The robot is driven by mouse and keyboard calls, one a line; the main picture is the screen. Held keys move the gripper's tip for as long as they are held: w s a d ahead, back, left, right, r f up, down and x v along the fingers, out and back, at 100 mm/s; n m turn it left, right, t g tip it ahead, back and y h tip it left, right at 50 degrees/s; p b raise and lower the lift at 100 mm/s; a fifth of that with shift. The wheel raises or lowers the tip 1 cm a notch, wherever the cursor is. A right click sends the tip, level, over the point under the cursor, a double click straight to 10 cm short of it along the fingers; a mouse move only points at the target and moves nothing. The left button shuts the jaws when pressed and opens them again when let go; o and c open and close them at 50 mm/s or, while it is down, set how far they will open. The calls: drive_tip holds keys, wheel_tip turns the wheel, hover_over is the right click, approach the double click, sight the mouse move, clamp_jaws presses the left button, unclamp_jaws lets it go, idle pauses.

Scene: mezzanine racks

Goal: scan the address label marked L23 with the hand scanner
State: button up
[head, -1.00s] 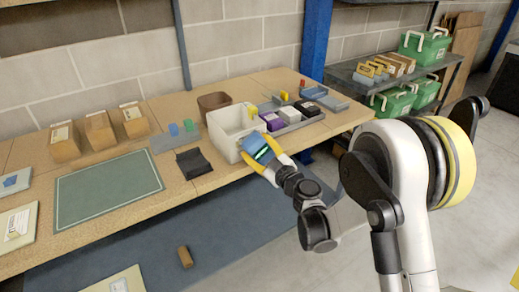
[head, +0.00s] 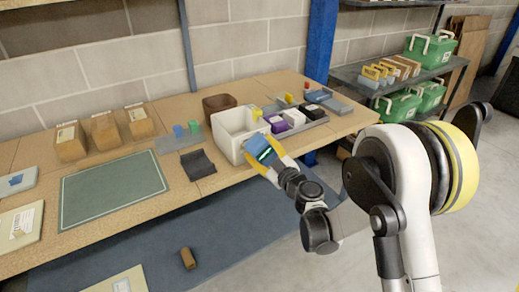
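My gripper (head: 265,152), with yellow fingers, is closed around a blue device with a glowing green strip, which looks like the hand scanner (head: 258,146). It holds it at the front right of the white bin (head: 228,150), by the bench's front edge. Whether it touches the bin cannot be told. The black cradle (head: 198,165) left of the bin is empty. Labels show on the brown boxes (head: 104,132) at the back left and on a flat parcel (head: 20,228) at the left edge. Their print is too small to read, so I cannot tell which is L23.
A green mat (head: 112,190) lies clear on the bench. A brown bin (head: 219,103) and a grey tray (head: 315,122) of small boxes stand behind and right of the white bin. A small brown block (head: 187,258) lies below the bench. Green cases (head: 428,48) sit on the right rack.

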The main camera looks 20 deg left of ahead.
sight(267, 156)
drive_tip(key=shift+w+a, duration=0.4)
drive_tip(key=shift+a, duration=0.1)
idle(0.4)
drive_tip(key=shift+d, duration=0.1)
drive_tip(key=shift+b+v, duration=1)
drive_tip(key=shift+v, duration=2.45)
